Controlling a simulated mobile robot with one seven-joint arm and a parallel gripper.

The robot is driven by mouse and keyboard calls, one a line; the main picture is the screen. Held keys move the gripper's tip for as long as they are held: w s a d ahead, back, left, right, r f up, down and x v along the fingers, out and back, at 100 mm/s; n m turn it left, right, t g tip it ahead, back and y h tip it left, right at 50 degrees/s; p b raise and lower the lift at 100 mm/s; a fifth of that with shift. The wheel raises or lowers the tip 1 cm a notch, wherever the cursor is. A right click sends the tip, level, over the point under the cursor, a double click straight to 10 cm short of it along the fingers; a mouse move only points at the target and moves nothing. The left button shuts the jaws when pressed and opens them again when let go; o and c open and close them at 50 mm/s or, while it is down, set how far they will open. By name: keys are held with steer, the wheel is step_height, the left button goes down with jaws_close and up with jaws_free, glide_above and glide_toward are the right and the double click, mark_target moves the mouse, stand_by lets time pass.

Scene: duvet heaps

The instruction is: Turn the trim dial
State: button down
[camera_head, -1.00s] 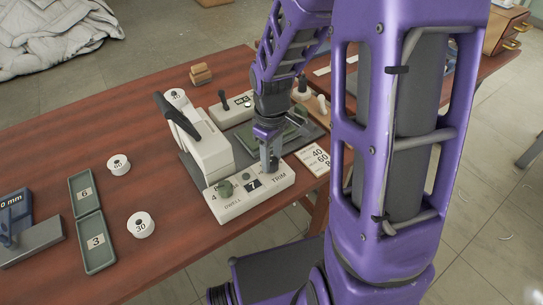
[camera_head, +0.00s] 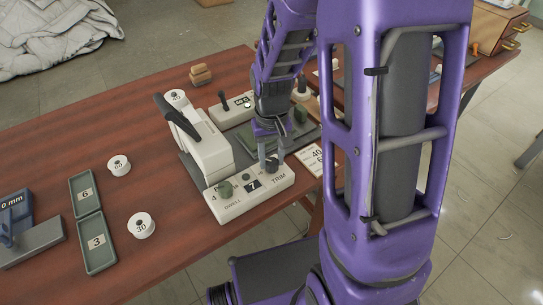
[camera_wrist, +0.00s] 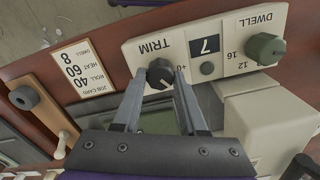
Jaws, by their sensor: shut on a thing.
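The trim dial (camera_wrist: 160,74) is a small black knob at the TRIM end of a cream control panel (camera_wrist: 130,55). My gripper (camera_wrist: 160,78) points at it, with one finger on each side, shut on the dial. In the head view, the dial (camera_head: 271,166) shows between my gripper's fingertips (camera_head: 271,162). The display (camera_wrist: 204,46) beside it reads 7. A grey-green dwell dial (camera_wrist: 265,49) sits at the panel's other end and shows in the head view too (camera_head: 225,188).
A cream press with a black lever (camera_head: 207,145) stands behind the panel. A job card (camera_head: 311,160) lies to the right. White weights (camera_head: 141,225) and green trays (camera_head: 95,240) are on the table's left. A small lever box (camera_head: 236,104) stands farther back.

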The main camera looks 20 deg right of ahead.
mark_target(272, 161)
steer(key=shift+m, duration=0.9)
steer(key=shift+c, duration=2.2)
jaws_free()
steer(key=shift+r, duration=0.1)
step_height(272, 161, up, 17)
steer(key=p, duration=0.3)
steer(key=shift+p, duration=0.3)
steer(key=shift+r, duration=0.15)
